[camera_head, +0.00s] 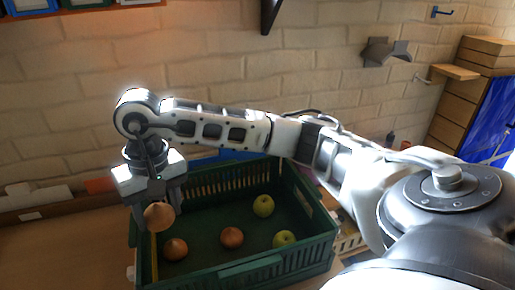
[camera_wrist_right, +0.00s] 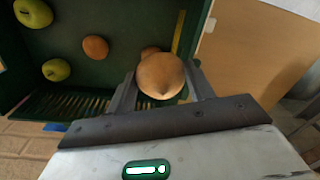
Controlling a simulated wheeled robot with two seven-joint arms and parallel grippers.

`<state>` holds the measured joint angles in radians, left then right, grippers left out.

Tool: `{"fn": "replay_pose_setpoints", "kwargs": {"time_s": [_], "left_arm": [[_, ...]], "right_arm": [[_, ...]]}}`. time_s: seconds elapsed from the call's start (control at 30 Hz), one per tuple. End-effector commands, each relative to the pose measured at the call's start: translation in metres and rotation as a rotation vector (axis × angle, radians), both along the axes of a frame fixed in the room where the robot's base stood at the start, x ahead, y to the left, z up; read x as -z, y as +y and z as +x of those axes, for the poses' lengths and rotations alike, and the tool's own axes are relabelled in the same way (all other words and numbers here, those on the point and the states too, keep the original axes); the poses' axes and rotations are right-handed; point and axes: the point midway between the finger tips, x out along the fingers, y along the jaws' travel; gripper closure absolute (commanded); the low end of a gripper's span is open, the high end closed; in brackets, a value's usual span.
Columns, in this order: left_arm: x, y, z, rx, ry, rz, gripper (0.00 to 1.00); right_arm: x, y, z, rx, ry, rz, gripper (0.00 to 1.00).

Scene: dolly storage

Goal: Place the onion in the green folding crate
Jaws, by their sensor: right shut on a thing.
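My right gripper (camera_head: 157,208) is shut on an onion (camera_head: 159,217). In the head view it holds the onion at the left end of the green folding crate (camera_head: 262,266), above the level of the crate floor. The right wrist view shows the held onion (camera_wrist_right: 160,75) between the two fingers of the gripper (camera_wrist_right: 158,88), with the crate (camera_wrist_right: 113,60) beyond it. Inside the crate lie two more onions, one at left (camera_head: 175,249) and one in the middle (camera_head: 231,237). My left gripper is not in view.
Two green apples, one farther back (camera_head: 263,205) and one nearer (camera_head: 284,239), lie in the right part of the crate. A brick wall (camera_head: 70,100) stands behind. Wooden drawers (camera_head: 460,110) and a blue sheet (camera_head: 488,125) are at the right.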

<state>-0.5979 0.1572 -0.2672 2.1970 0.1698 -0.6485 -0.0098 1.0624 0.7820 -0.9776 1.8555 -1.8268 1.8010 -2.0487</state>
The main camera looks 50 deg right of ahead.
Motion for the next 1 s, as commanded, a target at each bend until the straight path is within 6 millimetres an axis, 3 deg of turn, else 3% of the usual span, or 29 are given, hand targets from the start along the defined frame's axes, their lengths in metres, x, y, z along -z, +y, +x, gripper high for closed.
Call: {"fn": "replay_pose_setpoints", "kwargs": {"time_s": [0.2, 0.4, 0.7, 1.0], "left_arm": [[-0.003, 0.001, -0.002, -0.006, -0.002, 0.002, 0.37], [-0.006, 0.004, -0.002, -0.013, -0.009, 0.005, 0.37], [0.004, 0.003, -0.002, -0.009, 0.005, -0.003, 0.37], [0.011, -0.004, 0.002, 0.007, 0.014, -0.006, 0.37]], "right_arm": [[0.036, -0.053, 0.037, 0.6, 0.013, 0.009, 0.72], [0.067, -0.103, 0.052, 1.046, 0.013, -0.006, 0.72], [0.121, -0.111, 0.053, 1.133, 0.014, -0.011, 0.72], [0.148, -0.111, 0.054, 1.13, 0.011, -0.011, 0.72]]}}
